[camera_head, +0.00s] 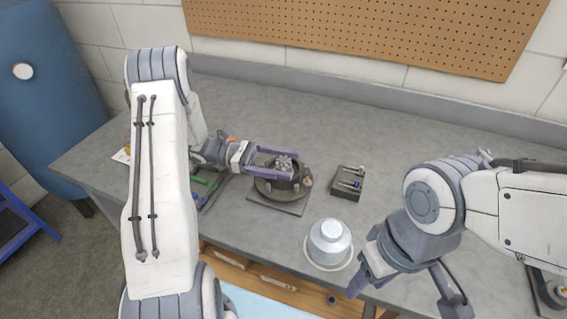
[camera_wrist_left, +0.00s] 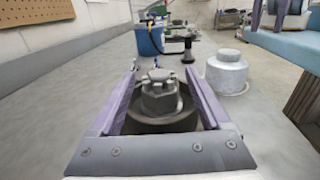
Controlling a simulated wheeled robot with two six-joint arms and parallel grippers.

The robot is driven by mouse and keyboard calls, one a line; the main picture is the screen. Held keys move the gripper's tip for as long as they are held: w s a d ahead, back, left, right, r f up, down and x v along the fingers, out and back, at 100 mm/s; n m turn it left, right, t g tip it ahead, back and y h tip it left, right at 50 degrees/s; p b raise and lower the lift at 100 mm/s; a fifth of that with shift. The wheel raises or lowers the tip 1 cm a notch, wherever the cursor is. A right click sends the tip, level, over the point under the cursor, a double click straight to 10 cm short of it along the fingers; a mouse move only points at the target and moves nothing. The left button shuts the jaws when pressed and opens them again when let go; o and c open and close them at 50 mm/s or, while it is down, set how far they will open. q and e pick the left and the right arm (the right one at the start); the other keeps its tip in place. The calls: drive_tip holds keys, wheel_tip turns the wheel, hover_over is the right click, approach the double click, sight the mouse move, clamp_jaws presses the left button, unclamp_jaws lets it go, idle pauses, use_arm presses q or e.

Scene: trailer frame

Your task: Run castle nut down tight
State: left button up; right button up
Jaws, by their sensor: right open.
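The castle nut (camera_head: 285,163) sits on top of the dark round hub (camera_head: 268,189), which stands on a flat plate on the bench. The nut, grey with notched top, also shows in the left wrist view (camera_wrist_left: 158,94). My left gripper (camera_head: 277,160) is open, with one purple finger on each side of the nut. In the left wrist view, gaps show between both fingers and the nut. My right gripper (camera_head: 362,278) is at the bench's front edge, right of the silver cap (camera_head: 329,240), and is open; its fingers are only partly visible.
The silver cap stands upright on the bench and also shows in the left wrist view (camera_wrist_left: 226,73). A dark block with small parts (camera_head: 345,184) lies right of the hub. Green-handled tools (camera_head: 205,185) lie to the left. The back of the bench is clear.

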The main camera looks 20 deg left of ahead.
use_arm(q)
drive_tip(key=a, duration=0.4)
drive_tip(key=a+b, duration=0.1)
drive_tip(key=a, duration=0.1)
drive_tip(key=shift+s+a, duration=0.15)
drive_tip(key=shift+s, duration=0.15)
drive_tip(key=shift+a, duration=0.6)
